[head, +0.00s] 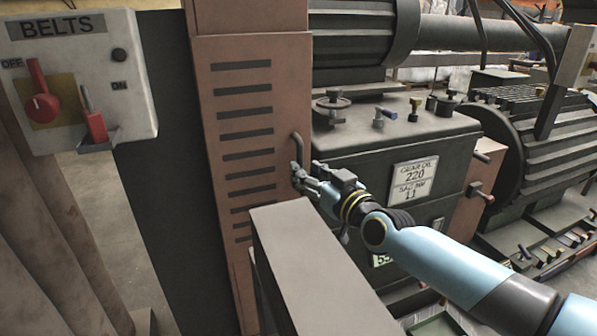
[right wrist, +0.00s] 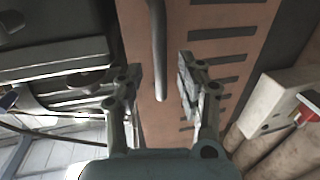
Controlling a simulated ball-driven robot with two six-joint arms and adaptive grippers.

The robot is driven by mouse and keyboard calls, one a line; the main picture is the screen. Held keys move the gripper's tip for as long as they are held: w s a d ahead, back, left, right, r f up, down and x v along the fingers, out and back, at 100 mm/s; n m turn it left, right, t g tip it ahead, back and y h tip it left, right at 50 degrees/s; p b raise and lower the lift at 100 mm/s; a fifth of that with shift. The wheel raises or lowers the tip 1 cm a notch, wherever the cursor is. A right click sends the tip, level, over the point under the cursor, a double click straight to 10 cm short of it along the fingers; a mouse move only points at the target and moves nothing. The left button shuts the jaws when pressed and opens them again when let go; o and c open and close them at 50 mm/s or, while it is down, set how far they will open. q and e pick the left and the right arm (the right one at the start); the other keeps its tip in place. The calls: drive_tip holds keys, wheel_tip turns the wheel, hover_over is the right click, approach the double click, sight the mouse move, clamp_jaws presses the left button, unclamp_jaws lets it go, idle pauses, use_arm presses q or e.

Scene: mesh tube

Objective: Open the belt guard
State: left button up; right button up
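The belt guard (head: 246,105) is a tall brown-orange panel with a column of dark slots, standing left of centre in the head view. It looks shut. Its grey bar handle (head: 298,147) is on its right edge; the handle (right wrist: 159,50) also shows in the right wrist view. My right gripper (head: 298,177) is at the handle's lower end. In the right wrist view my right gripper (right wrist: 160,85) is open, with one finger on each side of the handle and gaps on both sides. My left gripper is not in view.
A control box (head: 75,80) marked BELTS, with red switches, hangs at upper left. A grey block (head: 315,265) juts out in front of the guard's lower part. A dark gear-oil housing (head: 400,150) with knobs and labels stands right of the guard, behind my right arm.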

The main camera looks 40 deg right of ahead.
sight(266, 169)
drive_tip(key=shift+w+d+b, duration=0.1)
drive_tip(key=shift+w+b, duration=0.35)
drive_tip(key=shift+w, duration=1.35)
drive_tip(key=shift+c, duration=0.2)
clamp_jaws()
